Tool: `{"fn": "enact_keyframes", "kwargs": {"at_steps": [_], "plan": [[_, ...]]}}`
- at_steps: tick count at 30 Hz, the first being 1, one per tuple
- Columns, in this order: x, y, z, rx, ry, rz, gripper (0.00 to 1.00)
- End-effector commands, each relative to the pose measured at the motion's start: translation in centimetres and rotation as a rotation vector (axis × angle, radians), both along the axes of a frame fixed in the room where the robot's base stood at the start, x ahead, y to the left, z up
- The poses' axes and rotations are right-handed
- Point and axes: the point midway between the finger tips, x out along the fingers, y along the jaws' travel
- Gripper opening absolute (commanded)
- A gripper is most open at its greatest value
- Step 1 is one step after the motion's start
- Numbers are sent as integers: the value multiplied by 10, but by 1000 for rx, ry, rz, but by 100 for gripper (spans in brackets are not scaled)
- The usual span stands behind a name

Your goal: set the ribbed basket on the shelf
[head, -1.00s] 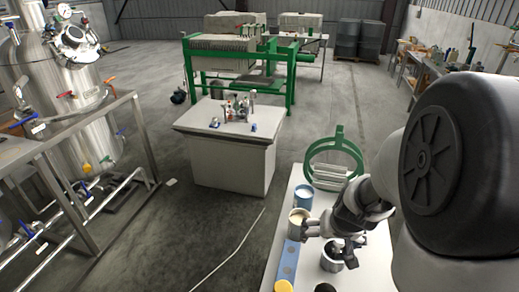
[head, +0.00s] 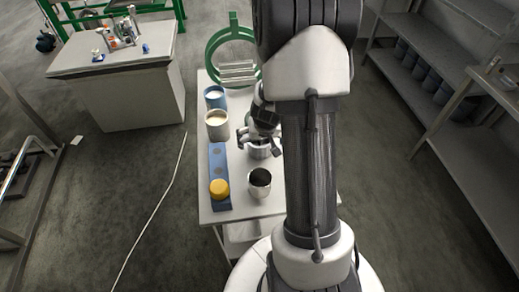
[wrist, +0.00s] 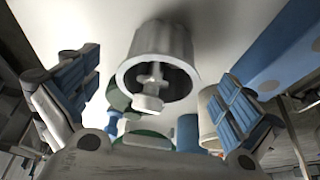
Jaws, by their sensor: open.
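A grey, open-topped vessel (head: 260,151) with faintly ribbed sides, which fits the ribbed basket, stands on the white table under my gripper (head: 260,140). In the wrist view the basket (wrist: 155,42) shows its round mouth between my spread fingers. Something pale is visible in its mouth. My gripper (wrist: 150,100) is open, its blue-padded fingers apart on both sides, and I see no contact with the basket. Grey shelving (head: 446,62) stands at the right in the head view, its lower board holding several dark containers.
On the white table (head: 238,205) stand a blue cup (head: 215,98), a cream cup (head: 217,127), a dark-mouthed grey cup (head: 260,186), and a blue strip (head: 219,163) with a yellow-topped piece (head: 219,189). A green ring frame (head: 210,48) stands behind. Open floor lies between table and shelving.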

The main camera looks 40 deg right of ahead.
Motion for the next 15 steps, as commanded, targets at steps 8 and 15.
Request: {"fn": "enact_keyframes", "kwargs": {"at_steps": [8,15], "plan": [[15,-7,-26,1,1,0,100],[24,-13,-48,0,0,0,100]]}}
